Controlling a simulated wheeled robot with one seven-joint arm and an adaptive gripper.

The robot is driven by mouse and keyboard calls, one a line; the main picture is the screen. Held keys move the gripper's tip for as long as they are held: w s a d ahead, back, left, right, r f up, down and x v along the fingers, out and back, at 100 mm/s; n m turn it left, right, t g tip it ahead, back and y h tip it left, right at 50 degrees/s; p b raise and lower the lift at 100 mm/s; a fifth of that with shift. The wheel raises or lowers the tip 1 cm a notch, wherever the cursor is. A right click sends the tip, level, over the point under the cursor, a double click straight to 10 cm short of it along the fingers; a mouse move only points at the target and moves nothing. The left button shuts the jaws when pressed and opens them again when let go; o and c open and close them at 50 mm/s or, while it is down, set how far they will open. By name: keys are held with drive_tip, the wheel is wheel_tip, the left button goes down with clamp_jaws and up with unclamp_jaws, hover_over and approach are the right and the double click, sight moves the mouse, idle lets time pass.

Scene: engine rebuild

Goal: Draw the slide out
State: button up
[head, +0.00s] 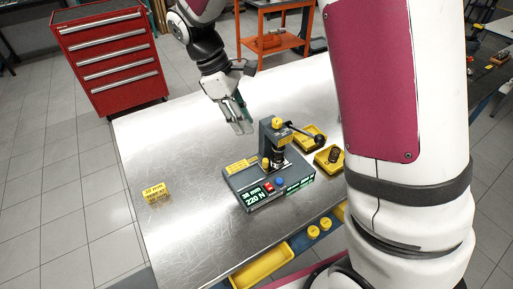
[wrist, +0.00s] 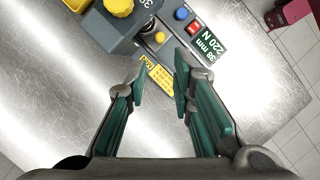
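A grey bench tester (head: 268,183) stands on the metal table, its display reading 38 mm and 220 N. My gripper (head: 240,126) is above the table, left of and behind the tester. In the wrist view my gripper (wrist: 161,84) is open and empty, its fingers pointing toward the label and knob. The slide itself is not clearly visible.
A yellow sign (head: 154,191) stands at the left. The table (head: 185,225) is otherwise clear at left and front.

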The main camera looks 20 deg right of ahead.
sight(264, 159)
drive_tip(key=p+x, duration=0.1)
drive_tip(key=x, duration=1.2)
drive_tip(key=shift+d+f+p, duration=0.1)
drive_tip(key=shift+f+p, duration=0.2)
drive_tip(key=shift+p, duration=0.1)
drive_tip(key=shift+c, duration=0.2)
clamp_jaws()
